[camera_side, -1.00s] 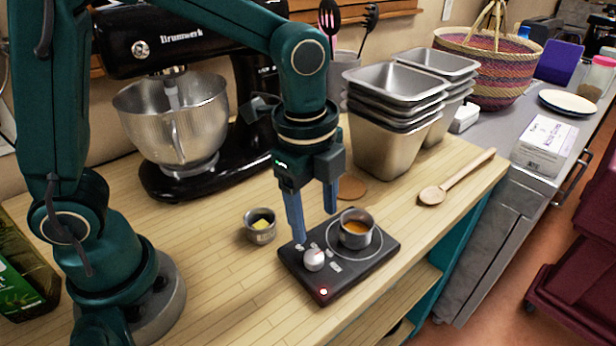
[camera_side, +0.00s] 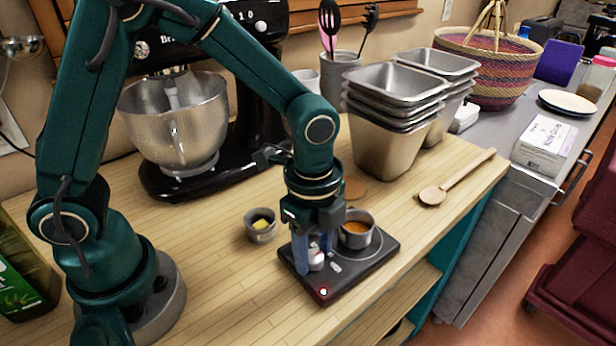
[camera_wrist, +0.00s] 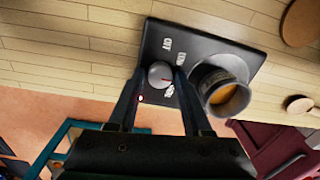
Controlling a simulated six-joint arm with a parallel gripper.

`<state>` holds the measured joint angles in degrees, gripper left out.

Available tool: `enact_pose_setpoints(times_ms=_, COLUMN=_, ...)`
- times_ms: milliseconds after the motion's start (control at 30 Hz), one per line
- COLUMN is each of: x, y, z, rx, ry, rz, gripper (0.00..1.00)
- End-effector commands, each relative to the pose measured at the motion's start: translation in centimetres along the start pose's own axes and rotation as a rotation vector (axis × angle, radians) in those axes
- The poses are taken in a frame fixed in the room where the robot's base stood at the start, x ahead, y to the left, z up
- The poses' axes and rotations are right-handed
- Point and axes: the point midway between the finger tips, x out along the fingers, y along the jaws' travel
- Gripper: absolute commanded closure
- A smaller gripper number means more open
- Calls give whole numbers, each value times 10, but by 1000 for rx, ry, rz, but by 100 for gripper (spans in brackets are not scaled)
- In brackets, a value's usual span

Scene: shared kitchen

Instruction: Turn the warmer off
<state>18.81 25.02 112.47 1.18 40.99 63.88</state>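The warmer (camera_side: 377,255) is a flat black plate on the wooden counter, with a small red light (camera_side: 323,292) lit at its front corner. Its silver round knob (camera_wrist: 160,74) has a red mark and printed labels around it. A small metal pot (camera_side: 356,229) with orange contents stands on the warmer; it also shows in the wrist view (camera_wrist: 219,90). My gripper (camera_side: 316,258) points down at the knob. In the wrist view its two blue fingers (camera_wrist: 158,80) stand on either side of the knob, open; I cannot tell whether they touch it.
A small metal cup (camera_side: 260,226) with something yellow stands left of the warmer. A black stand mixer (camera_side: 240,140) and stacked metal pans (camera_side: 385,150) stand behind. A wooden spoon (camera_side: 455,180) lies to the right. The counter in front of the cup is clear.

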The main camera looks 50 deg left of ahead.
Motion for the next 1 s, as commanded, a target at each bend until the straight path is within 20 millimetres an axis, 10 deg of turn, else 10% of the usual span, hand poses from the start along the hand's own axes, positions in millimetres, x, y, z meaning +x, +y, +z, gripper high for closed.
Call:
enact_pose_setpoints(times_ms=100, x=0, y=0, z=0, rx=0, ry=0, rz=0, gripper=100)
enact_pose_setpoints(times_ms=1000, x=-1, y=0, z=-1, rx=-450, ry=-11, rz=0, gripper=100)
